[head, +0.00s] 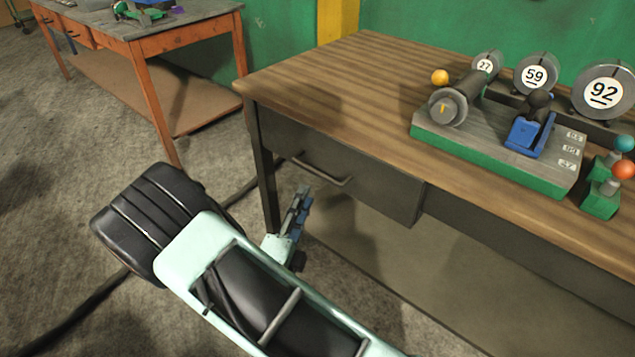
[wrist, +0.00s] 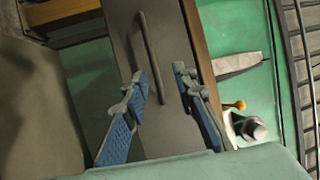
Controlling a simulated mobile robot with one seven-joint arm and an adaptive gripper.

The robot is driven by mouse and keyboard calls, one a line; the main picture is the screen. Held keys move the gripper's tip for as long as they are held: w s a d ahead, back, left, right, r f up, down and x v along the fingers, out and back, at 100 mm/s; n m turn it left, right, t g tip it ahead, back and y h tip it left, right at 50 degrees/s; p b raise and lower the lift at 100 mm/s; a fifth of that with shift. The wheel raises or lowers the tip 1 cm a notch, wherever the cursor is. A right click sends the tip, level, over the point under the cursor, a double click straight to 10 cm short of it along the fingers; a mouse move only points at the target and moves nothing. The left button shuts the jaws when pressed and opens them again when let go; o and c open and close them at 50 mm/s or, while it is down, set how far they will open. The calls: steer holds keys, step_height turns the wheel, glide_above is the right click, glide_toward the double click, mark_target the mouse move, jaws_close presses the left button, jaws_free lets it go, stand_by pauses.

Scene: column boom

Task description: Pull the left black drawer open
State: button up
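The left black drawer (head: 375,188) is set under the left end of the wooden bench, and its front looks flush with the bench frame. Its bar handle (head: 322,178) runs along the front. In the wrist view the dark drawer front (wrist: 172,125) and the handle (wrist: 151,58) are ahead of my gripper. My gripper (head: 300,204) is in front of the drawer, below and left of the handle in the head view. In the wrist view its blue-padded fingers (wrist: 162,88) are apart with nothing held, and the handle's lower end appears between the fingertips. I see no contact.
The bench top (head: 340,80) carries a green-based rack (head: 480,155) with a dumbbell, numbered discs and coloured balls. A bench leg (head: 264,170) stands left of the drawer. An orange-framed table (head: 180,42) is at the back left. Carpet lies open in front.

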mark_target(315, 170)
steer(key=x, duration=0.3)
steer(key=b+x, duration=0.1)
steer(key=x, duration=0.2)
steer(key=f+b+x, duration=0.1)
steer(key=x, duration=0.3)
steer(key=shift+w+a+f, duration=0.1)
steer(key=shift+w+a, duration=0.1)
steer(key=shift+w, duration=0.1)
jaws_close()
